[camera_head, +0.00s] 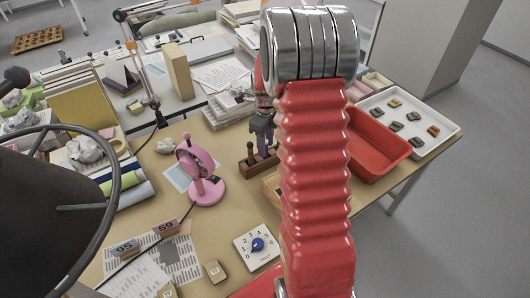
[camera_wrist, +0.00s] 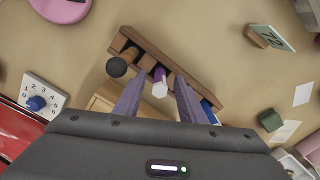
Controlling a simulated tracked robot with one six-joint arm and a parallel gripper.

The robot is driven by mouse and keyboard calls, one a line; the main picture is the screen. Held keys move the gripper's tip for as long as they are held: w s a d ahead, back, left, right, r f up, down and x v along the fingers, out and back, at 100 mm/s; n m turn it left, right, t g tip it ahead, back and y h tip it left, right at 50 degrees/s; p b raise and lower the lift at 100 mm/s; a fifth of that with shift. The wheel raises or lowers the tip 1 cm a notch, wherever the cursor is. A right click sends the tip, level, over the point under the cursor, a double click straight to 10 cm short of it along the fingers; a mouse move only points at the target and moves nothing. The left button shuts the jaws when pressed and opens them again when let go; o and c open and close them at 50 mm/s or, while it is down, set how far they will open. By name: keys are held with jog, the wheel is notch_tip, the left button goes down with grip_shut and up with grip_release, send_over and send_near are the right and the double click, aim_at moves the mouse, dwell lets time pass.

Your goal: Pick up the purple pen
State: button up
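The purple pen (camera_wrist: 159,76), with a white end, stands in a brown wooden rack (camera_wrist: 180,56) in the wrist view. My gripper (camera_wrist: 161,78) is open, with one finger on each side of the pen and a small gap visible on both sides. In the head view my gripper (camera_head: 264,148) points down over the same rack (camera_head: 247,168); I cannot make out the pen there.
A black round knob (camera_wrist: 116,67) rises at the rack's left in the wrist view, near one finger. A blue item (camera_wrist: 209,112) is partly hidden beyond the other finger. A pink fan-like object (camera_head: 205,188), a dial box (camera_head: 257,245) and a red tray (camera_head: 378,150) stand nearby.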

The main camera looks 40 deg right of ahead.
jog(key=shift+f, duration=0.75)
jog(key=shift+c, duration=0.6)
grip_shut()
